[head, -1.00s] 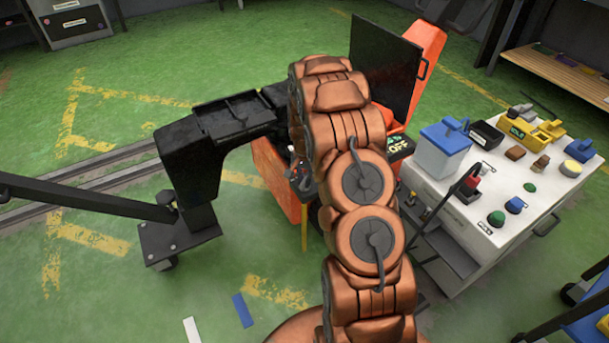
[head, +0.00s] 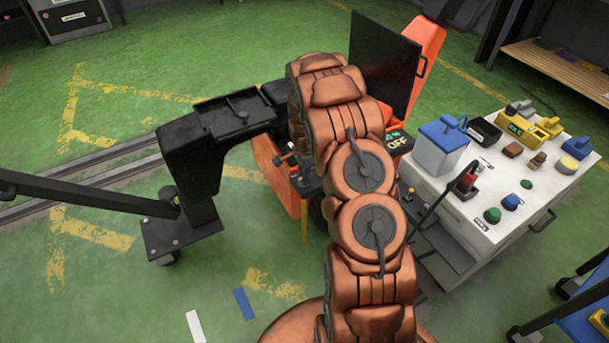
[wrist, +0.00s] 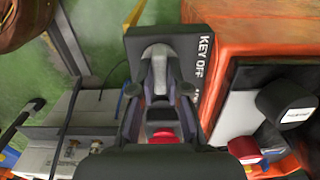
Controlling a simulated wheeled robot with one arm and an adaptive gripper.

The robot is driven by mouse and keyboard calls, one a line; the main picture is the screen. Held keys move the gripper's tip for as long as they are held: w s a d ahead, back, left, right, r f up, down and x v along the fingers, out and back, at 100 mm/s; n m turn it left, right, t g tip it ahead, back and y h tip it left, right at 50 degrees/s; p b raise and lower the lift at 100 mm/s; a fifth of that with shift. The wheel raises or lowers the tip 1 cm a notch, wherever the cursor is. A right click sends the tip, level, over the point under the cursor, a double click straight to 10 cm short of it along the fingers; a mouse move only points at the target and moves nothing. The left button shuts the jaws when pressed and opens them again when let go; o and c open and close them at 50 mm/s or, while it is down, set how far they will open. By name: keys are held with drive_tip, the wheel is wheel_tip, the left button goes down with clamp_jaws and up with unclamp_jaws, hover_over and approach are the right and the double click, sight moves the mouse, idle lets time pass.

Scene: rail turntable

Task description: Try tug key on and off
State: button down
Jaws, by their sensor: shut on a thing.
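The tug (head: 270,172) is the orange body behind my arm in the head view, and its orange side also fills the right of the wrist view (wrist: 260,40). In the wrist view a black panel (wrist: 188,42) on it carries the white words KEY OFF. A grey key-like piece (wrist: 157,66) stands against this panel. My gripper (wrist: 160,88) is shut on the grey piece, one finger on each side. Whether the piece is seated in the panel is hidden. A red part (wrist: 163,134) shows between the fingers. In the head view my arm hides most of the gripper.
A white cart (head: 465,215) with a blue-lidded box (head: 440,148) and several small parts stands to the right. A black frame (head: 205,165) stands left of the tug. A dark upright panel (head: 385,65) rises behind.

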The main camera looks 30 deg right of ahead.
idle(0.4)
drive_tip(key=c, duration=1.2)
unclamp_jaws()
drive_tip(key=shift+o, duration=0.2)
wheel_tip(320, 180, up, 12)
drive_tip(key=shift+a, duration=0.1)
